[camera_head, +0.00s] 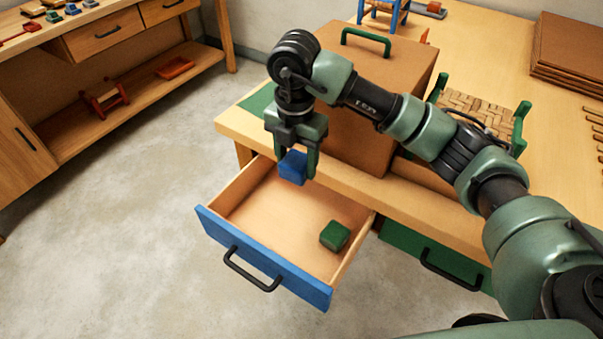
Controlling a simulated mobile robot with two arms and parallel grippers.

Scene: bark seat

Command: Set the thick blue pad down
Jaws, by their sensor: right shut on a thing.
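The thick blue pad (293,167) is a small blue block held between the fingers of my right gripper (296,160). The gripper points down and is shut on the pad, above the back part of an open drawer (265,262) with a blue front. The pad appears to be above the drawer floor, but the exact gap is hard to tell. A green pad (335,235) lies in the drawer at its right side. My left gripper is not in view.
A brown box (372,125) with a green handle stands on the table behind the gripper. A woven seat (478,112) with green posts is to its right. A closed green drawer (437,257) is beside the open one. The drawer's left and middle floor is clear.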

